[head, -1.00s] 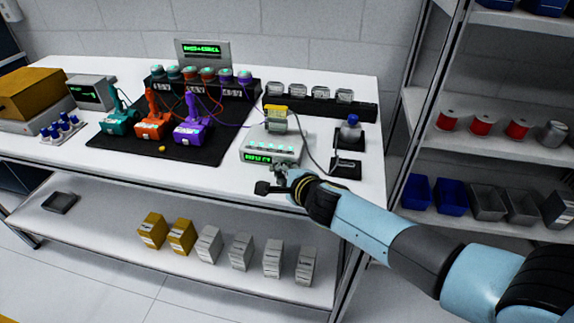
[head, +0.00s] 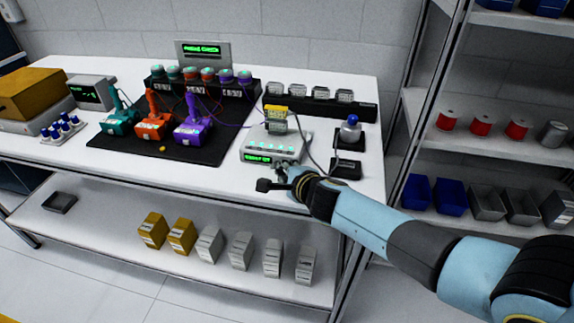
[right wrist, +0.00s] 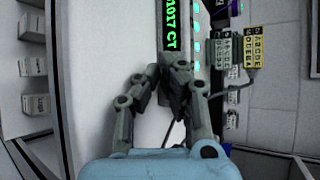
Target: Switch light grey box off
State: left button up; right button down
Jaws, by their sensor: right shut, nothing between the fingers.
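The light grey box (head: 262,149) stands on the right part of the white table in the head view. It has a lit green display on its front and a row of green-lit buttons on top. In the right wrist view its display (right wrist: 172,30) shows at the top, turned sideways. My right gripper (head: 281,168) is at the box's front right edge, close to the display. In the right wrist view the fingers of my right gripper (right wrist: 167,62) are shut and empty, just below the display. I cannot tell whether they touch the box. My left gripper is out of view.
A yellow-topped connector block (head: 276,119) with a cable stands behind the box. A blue-knobbed device (head: 350,130) stands to its right. Teal, orange and purple tools (head: 193,128) sit on a black mat (head: 228,139) to the left. A lower shelf (head: 110,219) holds small boxes.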

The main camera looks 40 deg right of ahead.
dwell(0.5)
jog(key=shift+s+a, duration=0.3)
jog(key=shift+a, duration=0.1)
jog(key=shift+s+a, duration=0.25)
jog(key=shift+s, duration=0.05)
jog(key=shift+s+a, duration=1.7)
jog(key=shift+a, duration=0.25)
